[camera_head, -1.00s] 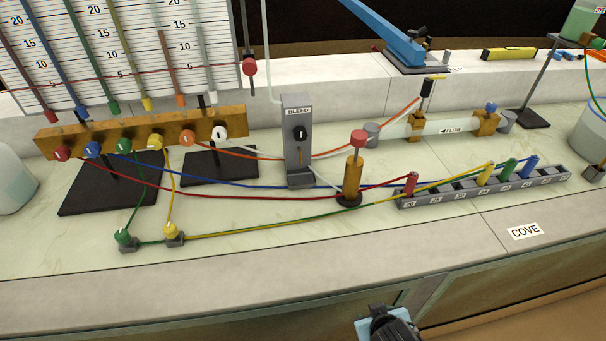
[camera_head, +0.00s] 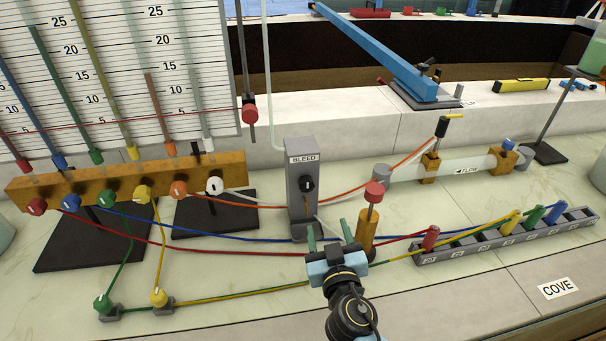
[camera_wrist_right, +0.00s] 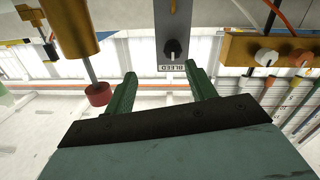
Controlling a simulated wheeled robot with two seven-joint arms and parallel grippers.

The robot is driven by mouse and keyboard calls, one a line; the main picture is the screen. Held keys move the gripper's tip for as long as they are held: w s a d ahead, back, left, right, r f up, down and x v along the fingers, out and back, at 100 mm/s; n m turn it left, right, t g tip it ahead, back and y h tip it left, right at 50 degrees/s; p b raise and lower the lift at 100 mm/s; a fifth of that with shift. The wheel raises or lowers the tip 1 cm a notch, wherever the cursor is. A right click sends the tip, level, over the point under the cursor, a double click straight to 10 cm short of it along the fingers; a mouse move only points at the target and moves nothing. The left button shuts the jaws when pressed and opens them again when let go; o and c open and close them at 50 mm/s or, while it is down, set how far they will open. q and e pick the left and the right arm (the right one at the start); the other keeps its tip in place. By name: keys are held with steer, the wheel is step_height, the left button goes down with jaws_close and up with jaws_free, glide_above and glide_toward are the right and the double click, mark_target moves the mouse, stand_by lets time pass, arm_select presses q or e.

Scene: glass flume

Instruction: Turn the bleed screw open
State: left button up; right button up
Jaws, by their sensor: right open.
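The bleed screw is a black knob (camera_head: 306,184) with a white mark, on the front of a grey upright block labelled BLEED (camera_head: 303,215). In the right wrist view the knob (camera_wrist_right: 172,48) shows upside down, between and beyond the two green fingers. My right gripper (camera_head: 328,232) is open and empty, below and in front of the block, its fingers pointing toward it. It also shows in the right wrist view (camera_wrist_right: 162,86). The fingers are apart from the knob. My left gripper is not in view.
A brass cylinder with a red cap (camera_head: 367,225) stands close to the right of my right gripper. A brass manifold (camera_head: 130,181) with coloured knobs is at the left. Coloured tubes cross the bench. A grey socket rack (camera_head: 470,248) lies at the right.

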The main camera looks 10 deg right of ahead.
steer(key=w+a, duration=0.1)
steer(key=y, duration=0.1)
glide_toward(307, 188)
steer(key=w, duration=0.3)
steer(key=shift+n+t, duration=0.3)
steer(key=shift+n, duration=0.1)
steer(key=w, duration=0.7)
steer(key=shift+w+d+f, duration=0.1)
steer(key=shift+w+f, duration=0.15)
steer(key=shift+w, duration=0.15)
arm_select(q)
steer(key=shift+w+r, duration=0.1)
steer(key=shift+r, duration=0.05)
arm_select(e)
steer(key=c, duration=1)
